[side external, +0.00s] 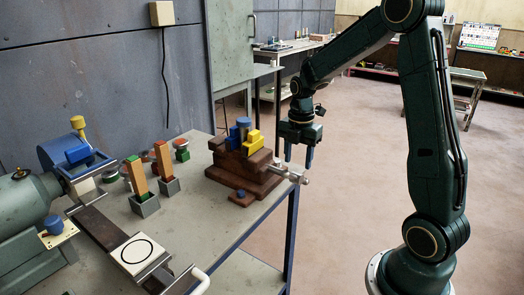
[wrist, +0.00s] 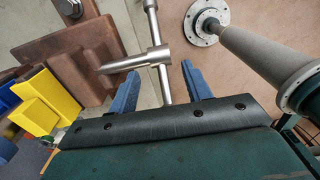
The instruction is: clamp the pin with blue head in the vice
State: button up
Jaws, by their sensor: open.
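The brown vice (side external: 245,170) stands at the table's right edge, with yellow jaw pieces (side external: 253,142) on top. A silver screw with a T-handle (side external: 290,174) sticks out of the vice's right side. My gripper (side external: 298,157) is open and empty, pointing down just above the handle. In the wrist view, the handle bar (wrist: 165,85) lies between my two blue fingertips (wrist: 160,80), with gaps on both sides. The yellow pieces (wrist: 45,98) show at the left there.
Orange blocks (side external: 137,177) stand in grey holders left of the vice. A green machine (side external: 30,225) with a blue part fills the lower left. A grey wall runs behind the table. Open floor (side external: 345,170) lies right of the table.

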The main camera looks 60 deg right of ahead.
aim_at(297, 174)
notch_tip(297, 174, down, 8)
jog(key=shift+f, duration=0.1)
dwell(0.4)
grip_shut()
